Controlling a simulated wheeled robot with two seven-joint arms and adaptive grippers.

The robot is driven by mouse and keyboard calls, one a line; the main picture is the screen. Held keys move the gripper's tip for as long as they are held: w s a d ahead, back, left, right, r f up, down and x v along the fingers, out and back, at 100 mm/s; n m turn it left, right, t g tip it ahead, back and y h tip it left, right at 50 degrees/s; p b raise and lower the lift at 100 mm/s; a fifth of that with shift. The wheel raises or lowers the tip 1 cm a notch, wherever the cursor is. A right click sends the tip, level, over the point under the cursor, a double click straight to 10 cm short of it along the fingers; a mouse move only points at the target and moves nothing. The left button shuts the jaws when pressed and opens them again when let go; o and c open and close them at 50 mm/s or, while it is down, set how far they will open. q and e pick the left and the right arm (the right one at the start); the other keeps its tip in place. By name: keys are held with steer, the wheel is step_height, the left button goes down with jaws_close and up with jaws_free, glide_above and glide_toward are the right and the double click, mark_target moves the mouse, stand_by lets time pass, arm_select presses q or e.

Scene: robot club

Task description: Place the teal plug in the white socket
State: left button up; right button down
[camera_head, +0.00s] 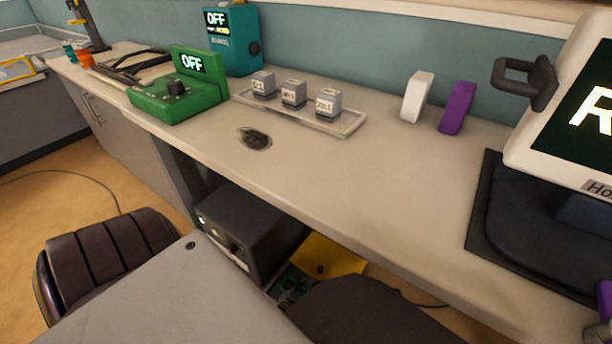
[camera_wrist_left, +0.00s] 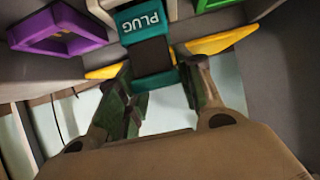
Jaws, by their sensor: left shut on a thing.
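The teal plug (camera_wrist_left: 140,22), lettered PLUG, shows at the top middle of the left wrist view with a dark middle part. My left gripper (camera_wrist_left: 158,84) is shut on its near teal end. Pale pieces (camera_wrist_left: 103,10) show on both sides beyond the plug and look like the white socket, cut off by the frame's top edge. The plug covers the middle between them, so I cannot tell whether it is in the socket or only in front of it. I cannot make out the plug or the white socket in the head view.
In the left wrist view a purple socket-like frame (camera_wrist_left: 60,30) lies left, a green one (camera_wrist_left: 215,3) right, and yellow parts (camera_wrist_left: 222,40) beside the plug.

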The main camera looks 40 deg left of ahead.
arm_select(q)
steer(key=shift+f+b, duration=0.5)
steer(key=shift+f, duration=0.3)
steer(key=o, duration=1.1)
steer(key=shift+f, duration=0.1)
steer(key=shift+c, duration=0.2)
steer(key=shift+r, duration=0.2)
